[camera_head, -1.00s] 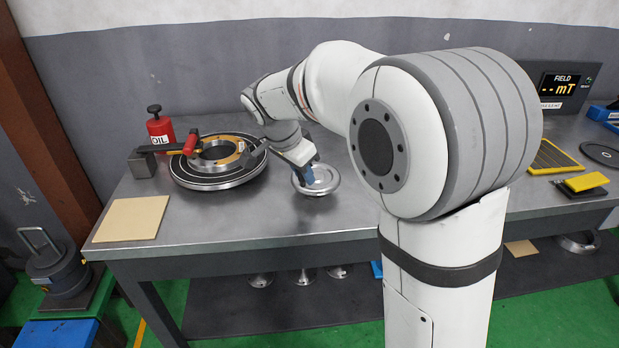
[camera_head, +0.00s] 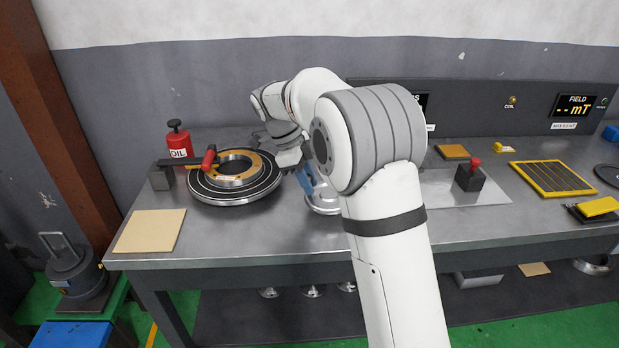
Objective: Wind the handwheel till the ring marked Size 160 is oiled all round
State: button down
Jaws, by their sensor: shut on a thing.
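A ring (camera_head: 258,165) lies on the round dark turntable (camera_head: 216,196) at the left of the bench. Its top shows golden-brown at the back and right; its marking is too small to read, and how far any oil reaches I cannot tell. A dark bar with a red piece (camera_head: 209,158) reaches over the ring's left side from a grey block (camera_head: 161,178). The shiny handwheel (camera_head: 324,207) is right of the turntable, partly hidden by my arm. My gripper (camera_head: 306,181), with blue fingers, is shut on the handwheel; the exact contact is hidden.
A red oil can (camera_head: 179,141) stands behind the block. A tan board (camera_head: 150,231) lies at the front left. To the right are a dark block with a red knob (camera_head: 470,177), a yellow-framed grid (camera_head: 552,179) and a field display (camera_head: 575,106).

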jog(key=shift+w+d+m+g+p, duration=0.2)
jog(key=shift+w+m+g+p, duration=0.35)
jog(key=shift+m, duration=0.75)
jog(key=shift+w, duration=0.1)
jog(key=c, duration=1.3)
grip_release()
jog(key=shift+o, duration=0.2)
jog(key=p+v, duration=0.1)
jog(key=v, duration=0.6)
jog(key=shift+r, duration=0.4)
